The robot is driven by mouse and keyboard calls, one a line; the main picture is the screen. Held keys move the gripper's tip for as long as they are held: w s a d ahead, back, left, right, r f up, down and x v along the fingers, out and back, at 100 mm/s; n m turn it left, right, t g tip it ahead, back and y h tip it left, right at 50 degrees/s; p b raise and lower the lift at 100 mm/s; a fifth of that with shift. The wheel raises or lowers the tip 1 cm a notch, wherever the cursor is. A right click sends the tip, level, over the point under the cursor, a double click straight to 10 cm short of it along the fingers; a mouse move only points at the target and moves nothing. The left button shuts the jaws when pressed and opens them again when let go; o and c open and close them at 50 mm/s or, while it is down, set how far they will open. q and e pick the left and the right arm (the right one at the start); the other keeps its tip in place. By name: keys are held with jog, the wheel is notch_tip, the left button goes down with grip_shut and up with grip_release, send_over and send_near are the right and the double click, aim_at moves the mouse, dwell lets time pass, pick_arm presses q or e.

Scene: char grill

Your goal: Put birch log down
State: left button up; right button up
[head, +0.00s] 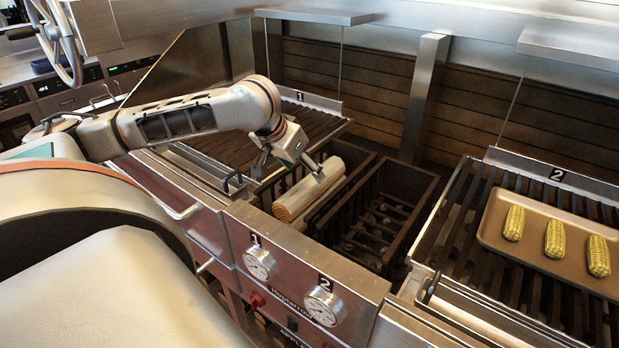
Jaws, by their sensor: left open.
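A pale birch log (297,201) lies at a slant across the top of the left compartment of the dark firebox (402,232), its cut end toward me. The far part of the log is partly hidden behind the gripper. My right gripper is not in view.
Grill 1 (222,142) is behind my left arm. Grill 2 (462,228) at the right holds a tray (491,232) with three corn cobs (554,239). The right firebox compartment looks empty of logs. Two gauges (324,306) are on the front panel.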

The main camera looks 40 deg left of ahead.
pick_arm(q)
jog(key=shift+v, duration=1.8)
